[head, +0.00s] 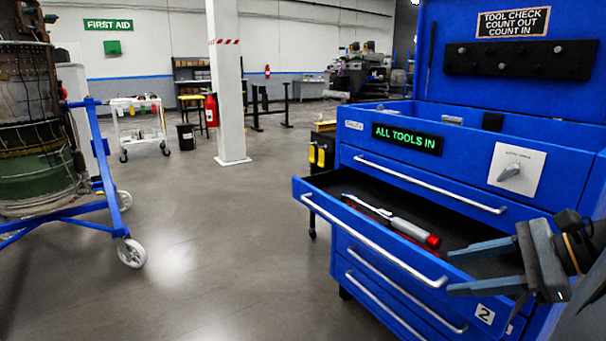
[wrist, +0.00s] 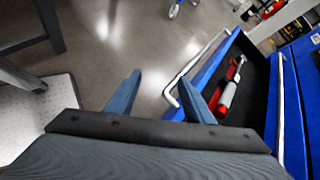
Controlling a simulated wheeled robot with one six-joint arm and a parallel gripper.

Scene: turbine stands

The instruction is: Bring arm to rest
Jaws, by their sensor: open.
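My gripper (head: 462,271) is at the lower right of the head view, near the right end of an open drawer's handle. Its two fingers are apart with nothing between them. In the wrist view my gripper (wrist: 165,95) shows the same spread fingers, with the floor and drawer edge beyond. The open drawer (head: 320,190) of the blue tool chest (head: 352,160) holds a tool with a silver grip and red end (head: 410,231). The tool also shows in the wrist view (wrist: 228,95). Whether a finger touches the drawer handle I cannot tell.
The chest's display (head: 407,139) reads "ALL TOOLS IN". A blue engine stand (head: 105,180) is at left, a white pillar (head: 226,90) behind. The floor (head: 220,240) between stand and chest is clear.

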